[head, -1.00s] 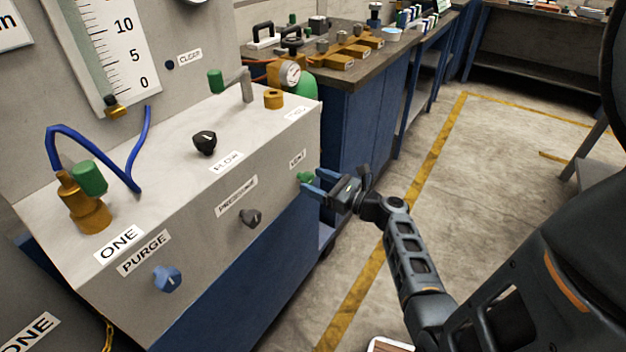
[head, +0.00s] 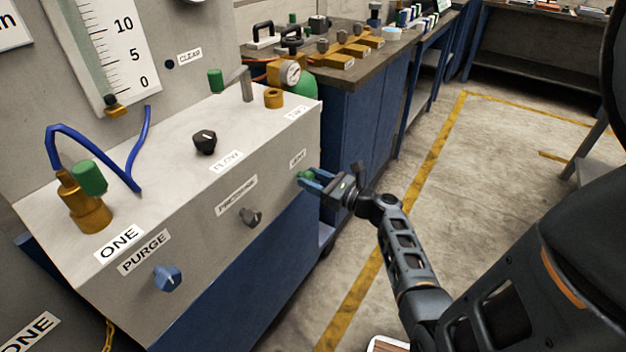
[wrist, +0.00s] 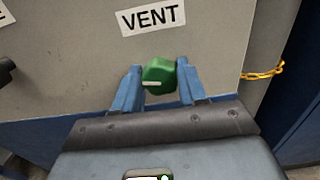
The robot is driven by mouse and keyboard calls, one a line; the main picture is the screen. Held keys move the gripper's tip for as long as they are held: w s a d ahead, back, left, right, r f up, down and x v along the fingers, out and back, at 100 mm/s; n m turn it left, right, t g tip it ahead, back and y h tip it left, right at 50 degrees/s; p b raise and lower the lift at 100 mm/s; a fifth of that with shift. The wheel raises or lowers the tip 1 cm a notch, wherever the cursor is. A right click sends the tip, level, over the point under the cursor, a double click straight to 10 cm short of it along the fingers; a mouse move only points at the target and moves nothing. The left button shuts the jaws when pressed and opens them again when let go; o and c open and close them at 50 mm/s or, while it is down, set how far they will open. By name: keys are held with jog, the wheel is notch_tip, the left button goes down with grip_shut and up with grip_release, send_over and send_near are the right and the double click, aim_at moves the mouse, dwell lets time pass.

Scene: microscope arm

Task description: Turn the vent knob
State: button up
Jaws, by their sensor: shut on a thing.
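The vent knob (wrist: 159,77) is green and sits on the grey front panel below the VENT label (wrist: 151,18) in the wrist view. In the head view the knob (head: 305,177) shows at the right end of the panel, partly hidden by my fingers. My gripper (wrist: 160,86) has its two blue fingers on either side of the knob, shut on it. In the head view my gripper (head: 314,181) reaches the panel from the right.
The grey box (head: 200,225) also carries a blue purge knob (head: 167,278), a grey knob (head: 251,217) and a black flow knob (head: 205,142) on top. A yellow chain (wrist: 262,72) hangs right of the vent knob. The floor on the right is open.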

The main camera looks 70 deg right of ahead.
jog(key=shift+f+n+b, duration=0.15)
jog(key=shift+n+b, duration=0.25)
jog(key=shift+n, duration=0.3)
jog(key=shift+c, duration=0.3)
jog(key=shift+n, duration=0.4)
jog(key=o, duration=1.1)
jog(key=shift+c, duration=0.2)
jog(key=v, duration=0.7)
jog(key=shift+s, duration=0.4)
jog(key=shift+a, duration=0.1)
